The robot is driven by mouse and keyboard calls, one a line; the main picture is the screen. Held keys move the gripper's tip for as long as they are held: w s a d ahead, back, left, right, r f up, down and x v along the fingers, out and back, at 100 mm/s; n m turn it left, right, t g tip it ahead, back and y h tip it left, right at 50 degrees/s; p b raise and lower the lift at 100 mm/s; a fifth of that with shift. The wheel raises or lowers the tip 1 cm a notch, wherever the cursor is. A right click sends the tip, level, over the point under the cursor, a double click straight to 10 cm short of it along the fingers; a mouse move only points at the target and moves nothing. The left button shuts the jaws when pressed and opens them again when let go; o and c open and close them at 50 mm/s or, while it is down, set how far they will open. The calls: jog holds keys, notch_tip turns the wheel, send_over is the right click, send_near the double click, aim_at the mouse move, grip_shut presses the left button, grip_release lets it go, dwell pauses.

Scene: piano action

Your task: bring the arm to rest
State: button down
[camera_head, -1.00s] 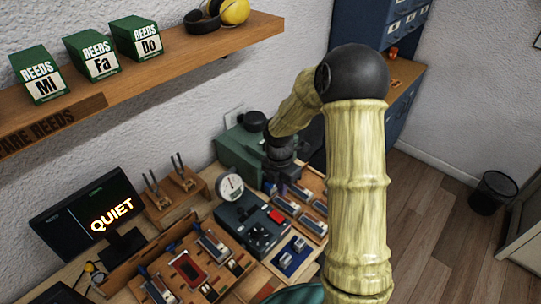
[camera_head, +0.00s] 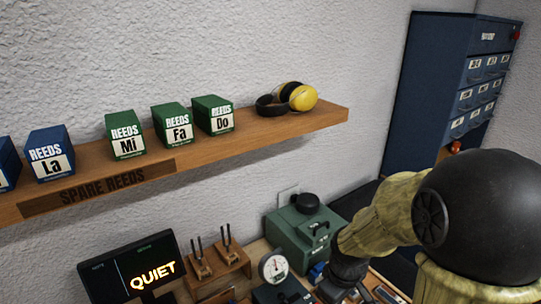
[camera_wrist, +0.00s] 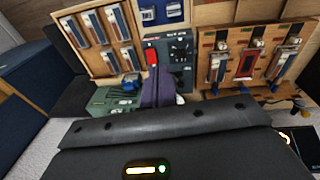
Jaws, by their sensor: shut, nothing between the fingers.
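My gripper (camera_wrist: 160,74) shows in the wrist view as dark purple fingers closed together, with nothing held. It hangs over the workbench near a green machine (camera_wrist: 112,98) and a dark control box (camera_wrist: 168,50) with a red switch. In the head view my arm's pale, ringed links and large black joint fill the lower right. The dark wrist reaches down beside the green machine (camera_head: 303,232), and the fingers are hidden or cut off at the bottom edge there. I cannot tell whether anything touches the bench.
A wall shelf (camera_head: 300,128) carries green and blue reed boxes and yellow ear defenders (camera_head: 303,98). A monitor (camera_head: 130,268) reads QUIET. A gauge (camera_head: 273,267) stands beside the green machine. A blue drawer cabinet (camera_head: 440,90) stands behind my arm.

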jog(key=s+m, duration=0.1)
jog(key=m, duration=0.1)
jog(key=s+r+m, duration=0.1)
jog(key=s+m, duration=0.1)
jog(key=m, duration=0.1)
jog(key=s+m+t, duration=0.1)
jog(key=m, duration=0.1)
jog(key=shift+s+a+r+m, duration=0.1)
jog(key=shift+s+r+m, duration=0.15)
jog(key=shift+m, duration=0.15)
